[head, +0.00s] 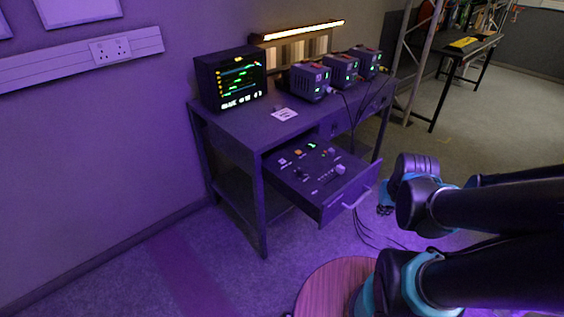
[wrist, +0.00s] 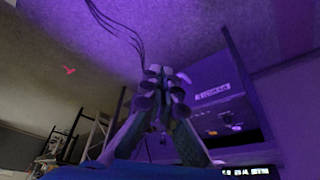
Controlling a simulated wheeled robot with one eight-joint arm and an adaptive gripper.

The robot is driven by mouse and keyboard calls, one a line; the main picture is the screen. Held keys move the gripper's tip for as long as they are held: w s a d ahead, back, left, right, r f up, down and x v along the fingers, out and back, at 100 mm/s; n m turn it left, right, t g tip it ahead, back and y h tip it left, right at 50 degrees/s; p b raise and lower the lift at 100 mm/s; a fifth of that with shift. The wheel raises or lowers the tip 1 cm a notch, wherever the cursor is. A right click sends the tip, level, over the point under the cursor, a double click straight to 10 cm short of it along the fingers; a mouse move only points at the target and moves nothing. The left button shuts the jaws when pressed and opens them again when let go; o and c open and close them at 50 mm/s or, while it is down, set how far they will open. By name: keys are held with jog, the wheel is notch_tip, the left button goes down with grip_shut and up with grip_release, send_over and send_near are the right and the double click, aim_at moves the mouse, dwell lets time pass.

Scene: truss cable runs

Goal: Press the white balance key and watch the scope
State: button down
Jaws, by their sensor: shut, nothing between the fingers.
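The scope (head: 231,78), a dark box with green and yellow traces on its screen, stands on the left end of the desk. A pulled-out drawer panel (head: 318,178) below the desktop carries several small keys and knobs. Among them are an orange key (head: 298,152), a lit green one (head: 312,145) and a pale one (head: 283,161). Their markings are too small to read, so I cannot tell which is the white balance key. My gripper (wrist: 162,78) shows in the wrist view, its fingers together and empty, apart from the panel. The head view does not show its fingertips.
The desk (head: 240,122) bears several dark boxes with red tops (head: 310,80), a white card (head: 284,114) and a lit lamp bar (head: 300,31). The drawer handle (head: 356,198) sticks out towards my arm. Cables (head: 362,228) hang to the floor. Open floor lies right.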

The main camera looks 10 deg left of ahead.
jog(key=w+a+r+t, duration=0.1)
jog(key=w+a, duration=0.2)
jog(key=w, duration=0.2)
jog(key=w+a+r, duration=0.2)
jog(key=w, duration=0.3)
jog(key=m+t+y, duration=0.3)
jog(key=y, duration=0.1)
send_over(283, 162)
jog(key=shift+s+f, duration=0.1)
jog(key=shift+f, duration=0.35)
jog(key=shift+f, duration=4.4)
jog(key=shift+f, duration=0.1)
jog(key=shift+f, duration=0.3)
